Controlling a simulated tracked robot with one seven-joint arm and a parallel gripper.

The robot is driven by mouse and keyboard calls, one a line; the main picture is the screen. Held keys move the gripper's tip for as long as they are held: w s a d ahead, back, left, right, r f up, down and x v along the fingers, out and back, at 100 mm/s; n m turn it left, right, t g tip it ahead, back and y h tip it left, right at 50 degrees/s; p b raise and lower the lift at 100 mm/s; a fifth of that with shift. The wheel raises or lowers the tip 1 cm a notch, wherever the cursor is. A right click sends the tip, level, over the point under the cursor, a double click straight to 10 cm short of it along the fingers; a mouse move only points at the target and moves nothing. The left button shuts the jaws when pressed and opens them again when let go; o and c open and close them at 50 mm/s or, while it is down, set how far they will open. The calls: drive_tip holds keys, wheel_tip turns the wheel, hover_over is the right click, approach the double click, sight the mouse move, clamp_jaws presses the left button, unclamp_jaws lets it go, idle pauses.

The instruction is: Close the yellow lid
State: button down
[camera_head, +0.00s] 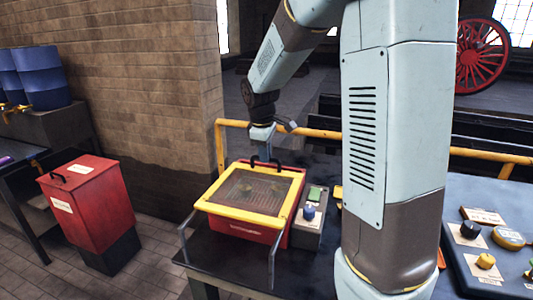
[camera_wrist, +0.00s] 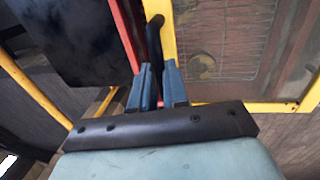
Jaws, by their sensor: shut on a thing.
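The yellow lid (camera_head: 228,212) is a yellow frame around a see-through panel. It lies over the red box (camera_head: 240,231), close to its rim; I cannot tell whether it is fully seated. My gripper (camera_head: 264,156) reaches down at the lid's back edge, where a black handle (camera_head: 278,164) shows. In the wrist view my gripper (camera_wrist: 157,78) has its two blue-grey fingers shut on the black handle (camera_wrist: 154,42), beside the yellow frame (camera_wrist: 169,45). A red edge (camera_wrist: 125,35) runs close alongside the frame. The finger contact is partly hidden.
A grey control box (camera_head: 309,222) with a blue knob and green button stands right of the red box. A yellow rail (camera_head: 316,133) runs behind. A red bin (camera_head: 88,200) stands at left. A panel with knobs (camera_head: 485,240) is at right.

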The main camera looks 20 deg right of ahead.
drive_tip(key=shift+w+d, duration=0.8)
drive_tip(key=shift+w, duration=0.3)
drive_tip(key=shift+w+d, duration=0.8)
drive_tip(key=shift+w, duration=0.3)
drive_tip(key=shift+r, duration=0.1)
drive_tip(key=c, duration=1.1)
unclamp_jaws()
drive_tip(key=r, duration=0.4)
drive_tip(key=s+a+r, duration=0.1)
drive_tip(key=r, duration=0.4)
drive_tip(key=s+r, duration=0.1)
drive_tip(key=r, duration=0.3)
drive_tip(key=shift+a+r, duration=0.15)
drive_tip(key=shift+a, duration=0.15)
drive_tip(key=shift+s, duration=0.1)
